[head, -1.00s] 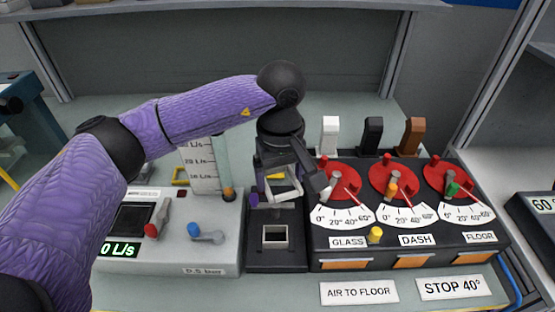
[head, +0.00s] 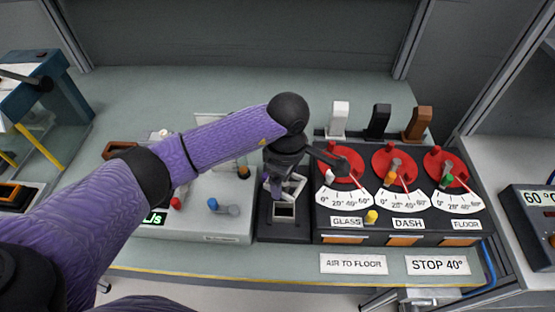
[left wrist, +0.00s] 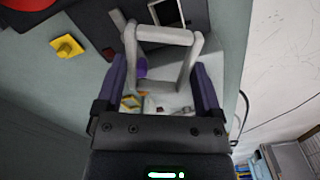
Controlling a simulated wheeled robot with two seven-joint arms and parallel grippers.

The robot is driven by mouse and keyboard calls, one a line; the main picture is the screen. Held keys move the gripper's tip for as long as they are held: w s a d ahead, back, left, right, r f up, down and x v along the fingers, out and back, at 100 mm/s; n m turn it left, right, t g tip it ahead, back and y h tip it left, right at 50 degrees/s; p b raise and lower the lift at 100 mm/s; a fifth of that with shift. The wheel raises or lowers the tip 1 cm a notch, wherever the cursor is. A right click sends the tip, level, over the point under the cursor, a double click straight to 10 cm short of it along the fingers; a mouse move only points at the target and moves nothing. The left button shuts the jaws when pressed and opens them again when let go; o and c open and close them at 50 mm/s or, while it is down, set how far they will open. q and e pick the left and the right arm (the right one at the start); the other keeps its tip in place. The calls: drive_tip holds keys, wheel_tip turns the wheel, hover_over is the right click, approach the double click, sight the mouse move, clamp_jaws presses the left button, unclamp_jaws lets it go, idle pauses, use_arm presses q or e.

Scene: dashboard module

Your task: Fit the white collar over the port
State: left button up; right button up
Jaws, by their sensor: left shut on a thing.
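The white collar (head: 296,185) is an open square frame with thick bars. It also shows in the left wrist view (left wrist: 166,35), between the purple fingers. My left gripper (left wrist: 160,75) is shut on it and holds it tilted. In the head view the left gripper (head: 282,184) hangs over the dark centre panel. The port (head: 284,211) is a pale-rimmed square opening on that panel, just below the collar in the head view. In the left wrist view the port (left wrist: 168,11) shows beyond the collar, partly cut by the top edge. The collar appears apart from the port. My right gripper is out of view.
Right of the port stands a black panel with red dials (head: 394,162), levers and a yellow knob (head: 372,217). Left is a grey box with a blue-handled lever (head: 222,207). Labels (head: 353,263) lie on the front bench.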

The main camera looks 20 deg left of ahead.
use_arm(q)
drive_tip(key=n+p, duration=0.1)
drive_tip(key=f+n, duration=0.1)
drive_tip(key=n, duration=0.1)
drive_tip(key=s+n+p, duration=0.1)
drive_tip(key=n, duration=0.1)
drive_tip(key=shift+d+f+p, duration=0.15)
drive_tip(key=shift+p, duration=0.2)
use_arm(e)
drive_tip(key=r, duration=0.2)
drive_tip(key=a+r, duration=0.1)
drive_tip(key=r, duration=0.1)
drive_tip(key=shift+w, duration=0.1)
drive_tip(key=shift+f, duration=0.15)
use_arm(q)
wheel_tip(320, 180, down, 6)
drive_tip(key=b, duration=0.5)
drive_tip(key=shift+r, duration=0.25)
drive_tip(key=shift+f, duration=0.2)
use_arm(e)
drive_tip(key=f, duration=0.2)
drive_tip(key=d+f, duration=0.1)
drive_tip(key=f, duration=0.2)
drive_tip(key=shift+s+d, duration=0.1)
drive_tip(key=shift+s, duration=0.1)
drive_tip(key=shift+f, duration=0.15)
